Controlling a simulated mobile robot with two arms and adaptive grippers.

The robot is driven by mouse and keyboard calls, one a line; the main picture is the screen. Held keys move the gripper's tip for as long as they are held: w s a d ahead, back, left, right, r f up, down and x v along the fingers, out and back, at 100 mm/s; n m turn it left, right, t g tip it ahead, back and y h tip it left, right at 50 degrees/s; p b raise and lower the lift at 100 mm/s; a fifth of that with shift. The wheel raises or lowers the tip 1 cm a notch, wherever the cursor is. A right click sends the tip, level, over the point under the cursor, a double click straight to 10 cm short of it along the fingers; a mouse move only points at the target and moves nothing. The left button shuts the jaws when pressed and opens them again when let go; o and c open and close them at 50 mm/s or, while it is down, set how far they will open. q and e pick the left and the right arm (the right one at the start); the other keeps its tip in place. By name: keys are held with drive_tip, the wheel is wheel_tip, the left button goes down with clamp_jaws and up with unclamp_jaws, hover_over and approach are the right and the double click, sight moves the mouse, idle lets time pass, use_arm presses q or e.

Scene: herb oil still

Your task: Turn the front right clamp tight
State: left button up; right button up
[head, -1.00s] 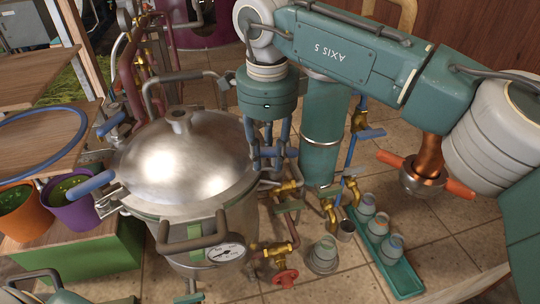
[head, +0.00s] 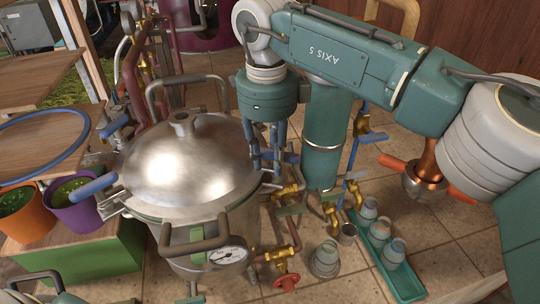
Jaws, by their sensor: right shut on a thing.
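The still pot has a domed steel lid (head: 185,165). Blue-handled clamps sit around its rim, one with its handle (head: 93,187) sticking out at the left. My right gripper (head: 268,160) points down at the right edge of the lid, its blue fingers shut around the clamp there. That clamp's blue handle (head: 288,157) shows just right of the fingers; the rest of the clamp is mostly hidden behind them.
A pressure gauge (head: 228,255) is on the pot's front. Brass valves and a red handwheel (head: 286,283) stand right of it. A green tray (head: 400,280) with several cups lies on the tiled floor. Orange (head: 28,222) and purple (head: 78,217) planters stand left.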

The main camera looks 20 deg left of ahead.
sight(269, 154)
drive_tip(key=shift+w+r, duration=0.25)
drive_tip(key=o, duration=1)
drive_tip(key=shift+o, duration=0.5)
drive_tip(key=shift+f, duration=0.1)
drive_tip(key=r, duration=0.7)
drive_tip(key=shift+s+r, duration=0.2)
drive_tip(key=shift+s, duration=0.05)
